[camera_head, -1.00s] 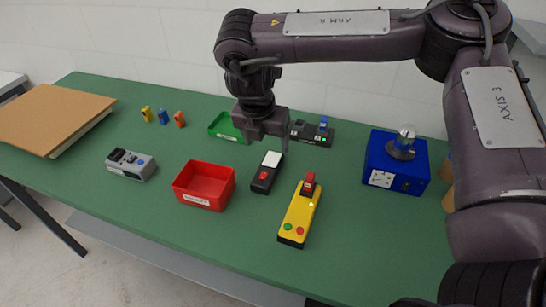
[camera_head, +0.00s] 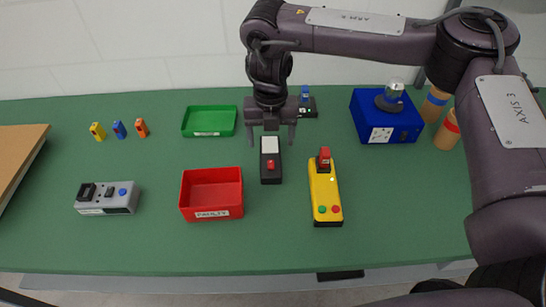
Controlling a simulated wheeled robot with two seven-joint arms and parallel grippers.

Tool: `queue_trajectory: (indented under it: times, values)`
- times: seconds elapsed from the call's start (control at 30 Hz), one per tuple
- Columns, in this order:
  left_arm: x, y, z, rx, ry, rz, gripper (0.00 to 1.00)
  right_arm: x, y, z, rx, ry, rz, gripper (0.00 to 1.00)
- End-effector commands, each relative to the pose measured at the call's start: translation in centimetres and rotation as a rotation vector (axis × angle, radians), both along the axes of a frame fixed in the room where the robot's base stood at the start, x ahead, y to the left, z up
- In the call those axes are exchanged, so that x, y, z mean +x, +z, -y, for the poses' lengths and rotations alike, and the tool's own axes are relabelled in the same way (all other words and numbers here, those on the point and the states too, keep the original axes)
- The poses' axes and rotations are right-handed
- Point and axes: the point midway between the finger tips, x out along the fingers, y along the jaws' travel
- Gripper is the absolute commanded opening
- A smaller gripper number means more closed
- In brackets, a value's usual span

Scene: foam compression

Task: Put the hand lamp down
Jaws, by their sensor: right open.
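The hand lamp, taken to be the black block (camera_head: 270,174) with a white panel and a red button, lies flat on the green table. My right gripper (camera_head: 271,140) is open, fingers pointing down, at the lamp's far end. One finger shows on each side of the white panel, with a gap to the lamp. Whether the fingertips are above the lamp or level with it is hard to tell. My left gripper is not in view.
A red bin (camera_head: 212,212) stands left of the lamp and a yellow control box (camera_head: 325,195) right of it. The green table's front (camera_head: 240,250) is clear.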

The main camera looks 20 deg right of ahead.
Motion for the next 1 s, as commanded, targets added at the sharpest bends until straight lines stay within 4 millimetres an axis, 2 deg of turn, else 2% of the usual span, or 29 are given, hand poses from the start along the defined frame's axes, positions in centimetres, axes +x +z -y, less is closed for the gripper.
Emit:
queue_trajectory:
  times: [0.17, 0.4, 0.7, 1.0]
  values:
    - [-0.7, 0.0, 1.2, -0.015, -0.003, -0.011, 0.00, -0.2, -2.1, 0.0, 0.001, -0.003, -0.003, 0.73]
    - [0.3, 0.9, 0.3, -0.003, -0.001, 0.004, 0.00, -0.2, -5.2, -0.1, -0.002, -0.002, -0.001, 0.73]
    - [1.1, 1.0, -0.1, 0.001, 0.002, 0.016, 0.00, -0.2, -5.9, -0.1, -0.001, -0.003, 0.001, 0.73]
    - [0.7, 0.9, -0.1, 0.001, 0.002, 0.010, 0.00, -0.2, -5.9, -0.1, -0.001, -0.003, 0.001, 0.35]
